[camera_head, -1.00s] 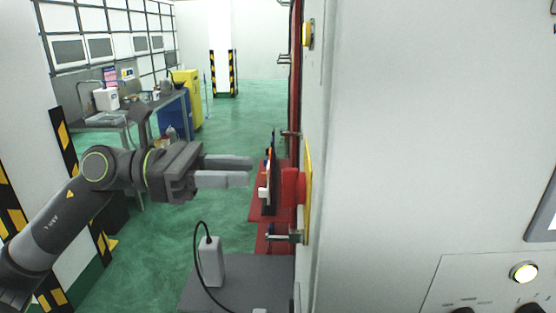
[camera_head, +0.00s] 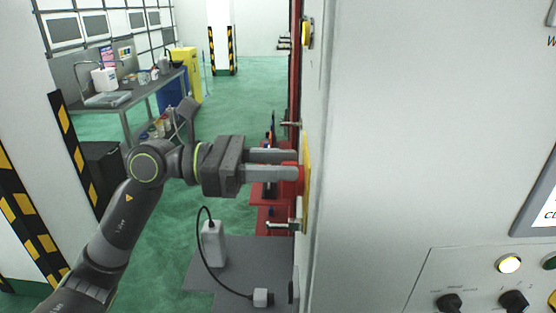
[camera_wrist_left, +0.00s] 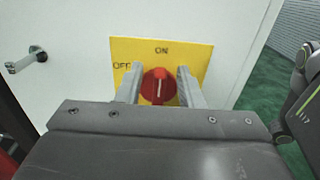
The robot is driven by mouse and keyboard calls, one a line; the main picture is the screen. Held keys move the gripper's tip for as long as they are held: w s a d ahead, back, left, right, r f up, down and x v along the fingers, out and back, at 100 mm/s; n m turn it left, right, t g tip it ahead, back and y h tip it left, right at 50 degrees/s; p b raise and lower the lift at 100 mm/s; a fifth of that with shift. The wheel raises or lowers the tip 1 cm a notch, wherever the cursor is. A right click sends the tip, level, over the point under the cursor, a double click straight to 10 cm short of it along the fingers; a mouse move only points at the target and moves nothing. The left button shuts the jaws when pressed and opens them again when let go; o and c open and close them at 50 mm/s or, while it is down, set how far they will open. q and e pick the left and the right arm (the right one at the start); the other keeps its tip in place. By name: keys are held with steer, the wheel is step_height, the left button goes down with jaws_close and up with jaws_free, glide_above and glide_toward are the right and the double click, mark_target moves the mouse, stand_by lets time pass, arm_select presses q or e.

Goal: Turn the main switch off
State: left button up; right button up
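The main switch is a round red knob (camera_wrist_left: 159,87) on a yellow plate (camera_wrist_left: 196,52) marked ON at the top and OFF at the left. Its white line stands upright, toward ON. In the head view the red knob (camera_head: 292,180) sticks out from the cabinet side, partly behind the fingers. My left gripper (camera_head: 283,165) is open and points straight at the plate. In the left wrist view its fingers (camera_wrist_left: 159,84) stand on either side of the knob, spread apart. Whether they touch it is hard to tell. My right gripper is not in view.
A metal handle (camera_wrist_left: 27,60) sticks out from the pale cabinet door left of the plate. The large grey cabinet (camera_head: 420,140) fills the right of the head view, with a knob panel (camera_head: 480,280) low down.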

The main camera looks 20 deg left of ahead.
arm_select(q)
jaws_close()
steer(key=shift+s+f, duration=0.1)
